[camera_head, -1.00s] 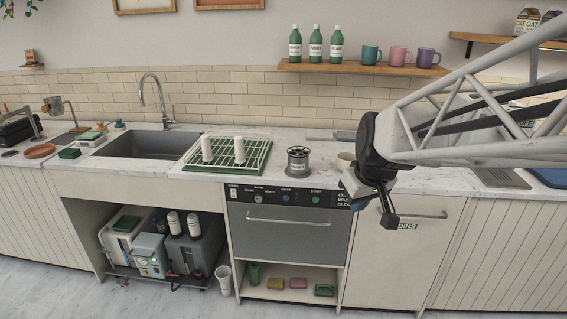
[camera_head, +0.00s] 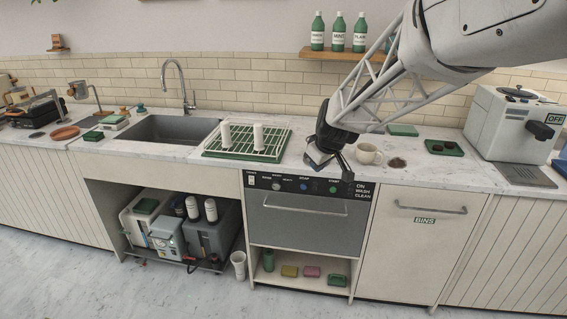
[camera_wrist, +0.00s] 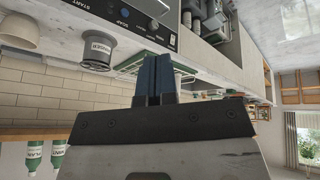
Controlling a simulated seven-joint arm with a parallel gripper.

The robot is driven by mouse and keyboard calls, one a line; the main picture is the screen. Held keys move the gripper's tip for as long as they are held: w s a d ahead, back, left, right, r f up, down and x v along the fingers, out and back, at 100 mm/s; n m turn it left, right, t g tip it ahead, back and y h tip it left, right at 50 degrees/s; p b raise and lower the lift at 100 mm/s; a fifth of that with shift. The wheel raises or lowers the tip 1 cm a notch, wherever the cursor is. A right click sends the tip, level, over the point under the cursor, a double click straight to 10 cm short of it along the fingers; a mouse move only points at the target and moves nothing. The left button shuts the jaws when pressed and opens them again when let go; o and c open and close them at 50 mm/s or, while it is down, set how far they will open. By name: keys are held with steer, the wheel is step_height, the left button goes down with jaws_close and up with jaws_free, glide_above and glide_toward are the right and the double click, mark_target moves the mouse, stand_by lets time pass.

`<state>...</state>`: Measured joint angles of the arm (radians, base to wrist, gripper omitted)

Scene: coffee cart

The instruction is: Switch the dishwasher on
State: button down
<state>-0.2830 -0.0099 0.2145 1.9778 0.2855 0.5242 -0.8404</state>
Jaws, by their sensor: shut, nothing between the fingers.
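The dishwasher (camera_head: 305,225) stands under the counter, its door closed. Its black control panel (camera_head: 345,186) carries a small pale switch (camera_head: 250,180) at the left, then a silver knob (camera_head: 276,185), a blue knob (camera_head: 303,188) and a green button (camera_head: 333,190). A sign reading ON WASH CLEAN is at its right. My gripper (camera_head: 318,164) hangs above the counter edge near the panel, apart from the switch. In the wrist view its blue fingers (camera_wrist: 155,78) are shut and empty, with the panel (camera_wrist: 139,25) beyond them.
A green dish rack (camera_head: 215,153) with two white cylinders is left of my gripper, beside the sink (camera_head: 165,130). A cream cup (camera_head: 367,153) stands to the right. A dark labelled pot (camera_wrist: 97,50) shows in the wrist view.

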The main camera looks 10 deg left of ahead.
mark_target(252, 182)
steer(key=w+a+f+n, duration=0.3)
steer(key=w+a+f, duration=0.5)
steer(key=a, duration=0.4)
steer(key=w+a+f+n+t+y, duration=0.1)
steer(key=w+a+f+n, duration=0.2)
steer(key=w+a+f, duration=0.6)
steer(key=a+f, duration=0.2)
steer(key=a, duration=0.2)
steer(key=shift+f, duration=0.3)
steer(key=shift+w+f, duration=0.1)
steer(key=shift+w+a+f, duration=0.6)
steer(key=shift+w+f, duration=0.8)
steer(key=shift+w+a+f, duration=0.55)
steer(key=shift+w+f, duration=0.8)
steer(key=shift+f, duration=0.1)
steer(key=shift+w+a+f, duration=0.6)
steer(key=shift+w+f, duration=0.8)
steer(key=shift+w, duration=0.1)
steer(key=shift+w+f, duration=0.1)
steer(key=shift+w, duration=0.05)
steer(key=shift+r, duration=0.25)
